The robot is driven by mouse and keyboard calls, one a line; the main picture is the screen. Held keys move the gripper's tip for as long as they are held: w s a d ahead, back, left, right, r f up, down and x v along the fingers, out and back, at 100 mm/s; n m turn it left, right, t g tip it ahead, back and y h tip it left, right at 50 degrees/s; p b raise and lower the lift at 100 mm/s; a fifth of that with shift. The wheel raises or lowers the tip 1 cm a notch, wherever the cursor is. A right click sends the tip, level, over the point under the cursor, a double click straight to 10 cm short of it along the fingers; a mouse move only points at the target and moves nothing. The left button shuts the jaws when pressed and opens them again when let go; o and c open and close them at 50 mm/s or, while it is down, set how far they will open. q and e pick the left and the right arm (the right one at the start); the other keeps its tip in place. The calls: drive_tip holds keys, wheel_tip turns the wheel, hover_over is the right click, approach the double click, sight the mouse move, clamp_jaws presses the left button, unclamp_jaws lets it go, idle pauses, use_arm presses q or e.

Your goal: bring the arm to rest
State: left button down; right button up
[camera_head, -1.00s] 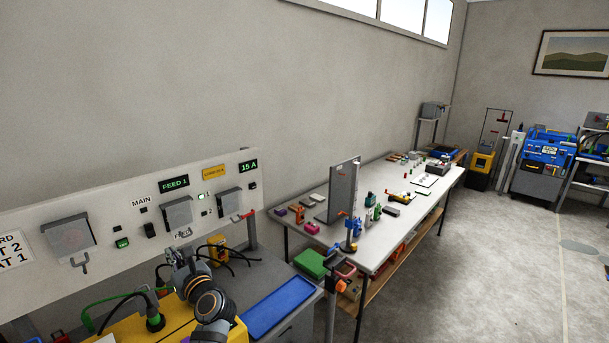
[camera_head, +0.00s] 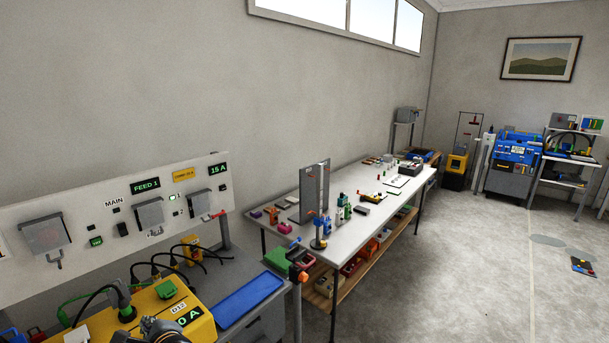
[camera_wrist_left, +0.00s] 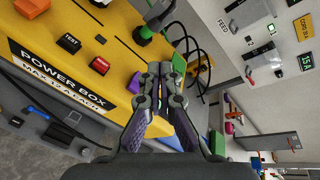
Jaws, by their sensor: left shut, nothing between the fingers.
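My left arm shows only as a dark grey part at the bottom edge of the head view, in front of the yellow power box (camera_head: 150,308). In the left wrist view my left gripper (camera_wrist_left: 161,72) has its fingers together and holds nothing. The same power box (camera_wrist_left: 62,60) lies beside and behind the fingers there, with its red and black buttons and "POWER BOX" label. I cannot tell exactly how far the fingertips are from it. My right gripper is in neither view.
A switch panel (camera_head: 85,243) stands behind the power box, with black cables at its foot. A blue tray (camera_head: 248,300) lies to the right. A long workbench (camera_head: 290,228) carries several small items. Open floor (camera_head: 470,270) lies right of it.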

use_arm(q)
drive_tip(key=s+d+f+n+g+h, duration=0.25)
drive_tip(key=s+d+f+n, duration=0.2)
drive_tip(key=s, duration=0.35)
drive_tip(key=s+d+f+n+g+h, duration=0.1)
drive_tip(key=s+d+f+n+h, duration=0.3)
drive_tip(key=s+n, duration=0.25)
drive_tip(key=s+d+f+n+g+h, duration=0.2)
drive_tip(key=s+d+f+n+h, duration=0.25)
drive_tip(key=s, duration=0.35)
wheel_tip(320, 180, down, 22)
drive_tip(key=s+a+g+y, duration=0.1)
drive_tip(key=s+a, duration=0.1)
drive_tip(key=s+a+f+g, duration=0.1)
drive_tip(key=s+f, duration=1.8)
drive_tip(key=shift+s+a+n, duration=0.15)
drive_tip(key=shift+a+n, duration=0.05)
drive_tip(key=shift+n, duration=0.25)
